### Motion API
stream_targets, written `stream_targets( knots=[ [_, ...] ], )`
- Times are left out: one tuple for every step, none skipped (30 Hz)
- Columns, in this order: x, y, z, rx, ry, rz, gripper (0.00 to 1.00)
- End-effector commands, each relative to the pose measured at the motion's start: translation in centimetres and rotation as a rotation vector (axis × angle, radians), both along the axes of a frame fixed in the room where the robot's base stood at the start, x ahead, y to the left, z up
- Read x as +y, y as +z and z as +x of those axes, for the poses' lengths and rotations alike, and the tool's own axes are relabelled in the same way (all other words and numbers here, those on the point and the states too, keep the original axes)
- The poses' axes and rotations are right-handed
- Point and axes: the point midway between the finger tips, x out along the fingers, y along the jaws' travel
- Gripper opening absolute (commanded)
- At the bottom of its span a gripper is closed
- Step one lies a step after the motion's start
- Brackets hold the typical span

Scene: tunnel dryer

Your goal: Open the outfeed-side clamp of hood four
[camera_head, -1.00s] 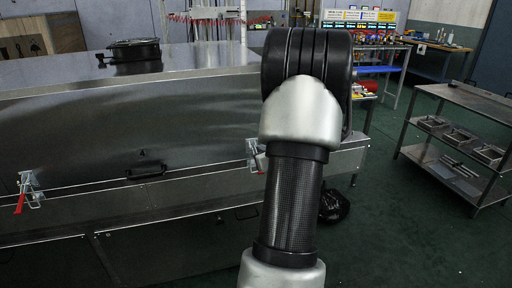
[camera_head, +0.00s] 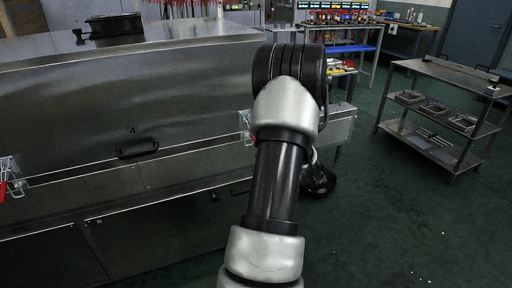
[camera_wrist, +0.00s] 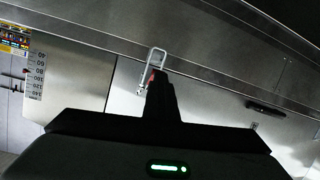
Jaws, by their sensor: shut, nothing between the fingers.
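Hood four (camera_head: 95,95) is the large steel hood marked 4, down over its lower body. One clamp (camera_head: 9,180), with a red handle, is on the seam at the left picture edge. Another clamp (camera_head: 246,124) is on the seam at right, partly hidden by my arm. In the wrist view a clamp with a pale wire loop (camera_wrist: 153,57) and a red part shows just beyond my gripper (camera_wrist: 160,78). The fingers are shut and empty, and overlap the clamp's lower part; I cannot tell whether they touch it. My gripper is hidden in the head view.
A black handle (camera_head: 137,150) is on the hood's front. A steel shelf cart (camera_head: 445,110) with trays stands at right. A numbered scale (camera_wrist: 37,75) shows in the wrist view. Green floor at front right is clear.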

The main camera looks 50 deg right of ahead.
Motion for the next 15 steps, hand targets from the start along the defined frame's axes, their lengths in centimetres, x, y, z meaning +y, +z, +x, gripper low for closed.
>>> stream_targets(
  knots=[
    [0.11, -2.01, 0.1, 0.003, -0.003, 0.011, 0.0],
    [0.05, -2.16, 0.14, -0.004, -0.003, 0.006, 0.0],
    [-0.02, -2.32, 0.23, -0.015, -0.003, 0.0, 0.0],
    [-0.07, -2.41, 0.29, -0.022, -0.002, -0.004, 0.0],
    [-0.12, -2.48, 0.34, -0.028, -0.002, -0.008, 0.0],
    [-0.17, -2.52, 0.41, -0.035, -0.002, -0.013, 0.0],
    [-0.21, -2.53, 0.46, -0.041, -0.001, -0.016, 0.0],
    [-0.22, -2.56, 0.51, -0.044, -0.001, -0.018, 0.0],
    [-0.25, -2.59, 0.57, -0.049, -0.001, -0.02, 0.0],
    [-0.26, -2.62, 0.61, -0.052, -0.001, -0.022, 0.0],
    [-0.26, -2.62, 0.65, -0.053, 0.0, -0.022, 0.0],
    [-0.25, -2.61, 0.71, -0.056, 0.001, -0.024, 0.0],
    [-0.25, -2.6, 0.75, -0.057, 0.001, -0.025, 0.0],
    [-0.24, -2.59, 0.78, -0.057, 0.001, -0.025, 0.0],
    [-0.23, -2.57, 0.83, -0.058, 0.002, -0.025, 0.0]
  ],
)
